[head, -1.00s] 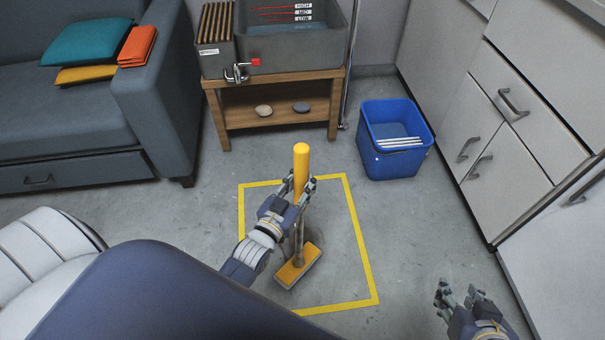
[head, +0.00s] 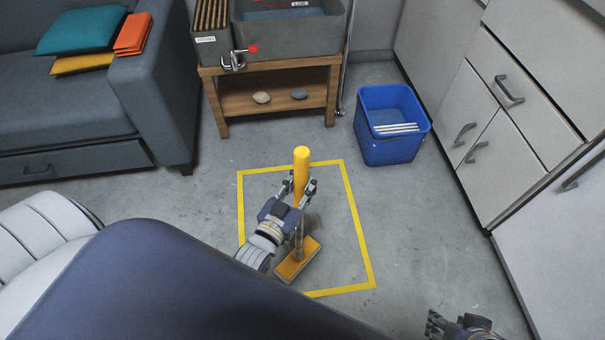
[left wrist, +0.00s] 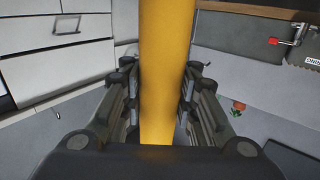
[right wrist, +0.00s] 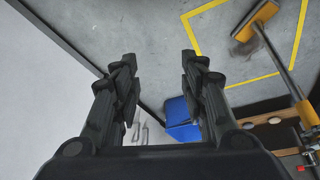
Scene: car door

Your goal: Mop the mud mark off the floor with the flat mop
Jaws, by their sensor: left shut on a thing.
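The flat mop has a thick yellow handle (head: 301,165) and a flat orange-yellow head (head: 297,262). The head rests on the floor inside the yellow taped square, and the handle stands nearly upright. My left gripper (head: 304,188) is shut around the handle, which fills the gap between its fingers in the left wrist view (left wrist: 163,75). A dark brown mud mark (right wrist: 240,48) shows beside the mop head in the right wrist view; in the head view it is mostly hidden by the arm and mop. My right gripper (right wrist: 158,58) is open and empty, low at the right in the head view.
A blue bin (head: 390,150) stands right of the square, beside white cabinets (head: 510,125). A wooden bench (head: 270,108) with a grey tub (head: 290,32) is behind. A grey sofa (head: 60,110) is at the left.

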